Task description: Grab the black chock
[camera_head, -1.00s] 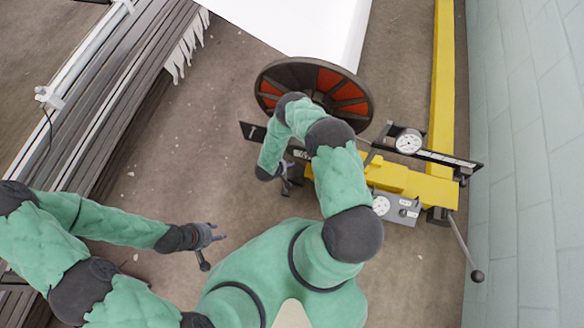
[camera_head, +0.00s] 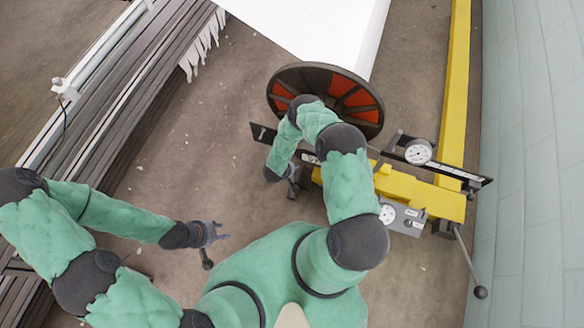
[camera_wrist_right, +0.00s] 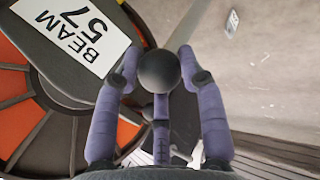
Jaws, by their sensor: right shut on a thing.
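My right gripper (camera_wrist_right: 160,72) has its purple fingers around a round black knob (camera_wrist_right: 159,71), which I take for the black chock's. A dark shape lies just below the knob in the wrist view, partly hidden by the fingers. In the head view the right gripper (camera_head: 293,184) hangs beside the near end of the yellow frame, below the reel; the chock cannot be made out there. My left gripper (camera_head: 218,233) is empty and its fingers are spread, out over bare floor at the lower left.
A reel with red panels (camera_head: 356,98) carries white sheet (camera_head: 310,30). A yellow frame (camera_head: 425,195) bears dials and a ball-ended lever (camera_head: 480,292). A black plate labelled BEAM 57 (camera_wrist_right: 82,38) is close to the right gripper. Dark rails (camera_head: 120,95) stand left; a pale wall (camera_head: 530,150) stands right.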

